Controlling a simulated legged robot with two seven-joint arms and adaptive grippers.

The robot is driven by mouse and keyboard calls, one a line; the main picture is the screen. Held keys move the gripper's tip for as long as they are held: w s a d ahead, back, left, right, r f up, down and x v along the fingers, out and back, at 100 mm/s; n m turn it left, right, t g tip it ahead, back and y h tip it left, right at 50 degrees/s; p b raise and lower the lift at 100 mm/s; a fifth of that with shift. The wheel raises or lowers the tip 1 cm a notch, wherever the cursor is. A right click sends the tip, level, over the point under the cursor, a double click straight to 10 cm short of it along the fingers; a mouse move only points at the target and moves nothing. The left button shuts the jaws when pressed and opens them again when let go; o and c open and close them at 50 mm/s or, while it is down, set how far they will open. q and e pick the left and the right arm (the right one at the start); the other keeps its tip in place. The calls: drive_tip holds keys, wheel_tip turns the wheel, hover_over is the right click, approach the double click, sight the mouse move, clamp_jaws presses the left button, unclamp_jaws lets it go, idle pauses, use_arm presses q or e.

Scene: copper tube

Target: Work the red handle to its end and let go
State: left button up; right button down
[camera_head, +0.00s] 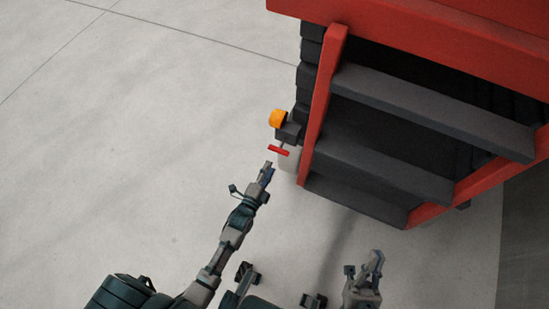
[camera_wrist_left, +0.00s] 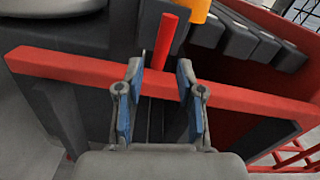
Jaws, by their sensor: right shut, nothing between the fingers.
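The red handle (camera_head: 278,150) is a small red bar on the side of the red and dark grey structure, below an orange knob (camera_head: 278,118). In the left wrist view the handle (camera_wrist_left: 166,42) is a short red bar that shows just past my fingertips, in line with the gap between them. My left gripper (camera_head: 268,166) is just below the handle in the head view; in the left wrist view its blue-padded fingers (camera_wrist_left: 159,68) are apart with nothing held. My right gripper (camera_head: 374,258) is shut and empty, at the lower right, away from the handle.
The structure has a red frame (camera_head: 320,105) and dark grey steps (camera_head: 430,105) to the right of the handle. In the left wrist view a red beam (camera_wrist_left: 70,75) crosses behind my fingers. Pale floor (camera_head: 130,150) is clear on the left.

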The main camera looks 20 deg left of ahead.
use_arm(q)
drive_tip(key=shift+s+a, duration=0.15)
drive_tip(key=shift+s, duration=2.2)
